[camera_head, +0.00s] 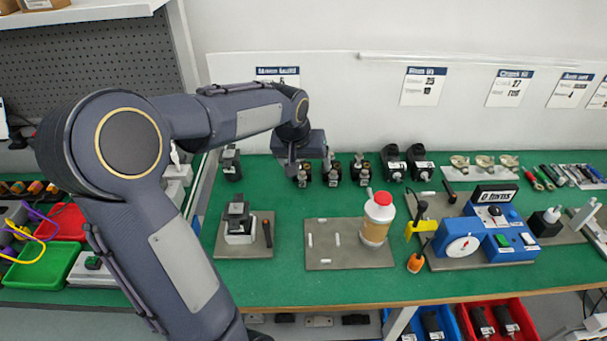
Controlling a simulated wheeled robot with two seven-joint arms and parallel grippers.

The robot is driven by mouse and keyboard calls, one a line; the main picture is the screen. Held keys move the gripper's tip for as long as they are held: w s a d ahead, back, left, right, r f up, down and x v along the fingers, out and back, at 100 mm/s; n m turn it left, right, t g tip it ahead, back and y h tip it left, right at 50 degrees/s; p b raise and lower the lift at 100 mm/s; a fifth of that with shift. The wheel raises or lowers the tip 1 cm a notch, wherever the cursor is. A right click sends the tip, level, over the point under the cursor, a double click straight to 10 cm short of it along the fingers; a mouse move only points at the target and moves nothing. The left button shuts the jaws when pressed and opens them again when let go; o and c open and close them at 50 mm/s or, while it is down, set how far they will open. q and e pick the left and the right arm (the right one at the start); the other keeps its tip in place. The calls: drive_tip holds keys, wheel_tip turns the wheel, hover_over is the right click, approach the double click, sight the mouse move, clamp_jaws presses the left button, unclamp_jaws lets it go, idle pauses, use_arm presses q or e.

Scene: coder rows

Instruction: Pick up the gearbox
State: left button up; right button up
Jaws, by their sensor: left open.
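My left gripper (297,167) is open and points down at the back of the green table. It is over the left end of a row of small dark units, and its fingers partly hide the leftmost one. Other dark units with pale faces (332,174) and brass-coloured fronts (360,171) stand just to its right. A separate dark unit (231,164) stands farther left. No readable label tells which of these is the gearbox. I cannot tell whether the fingers touch the leftmost unit. My right gripper is not in view.
Two larger black motor-like units (393,163) stand right of the row. A white wall is behind.

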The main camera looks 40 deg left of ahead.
use_arm(q)
drive_tip(key=n+g+y+b, duration=0.1)
drive_tip(key=n+y, duration=0.1)
approach(302, 168)
drive_tip(key=f, duration=0.2)
drive_tip(key=shift+s+a+f, duration=0.1)
drive_tip(key=shift+a+f, duration=0.15)
drive_tip(key=shift+a, duration=0.1)
drive_tip(key=x, duration=0.5)
drive_tip(key=w+p+x, duration=0.1)
drive_tip(key=x, duration=0.1)
drive_tip(key=shift+f, duration=0.25)
drive_tip(key=c, duration=1)
drive_tip(key=shift+c, duration=0.6)
drive_tip(key=shift+r, duration=0.15)
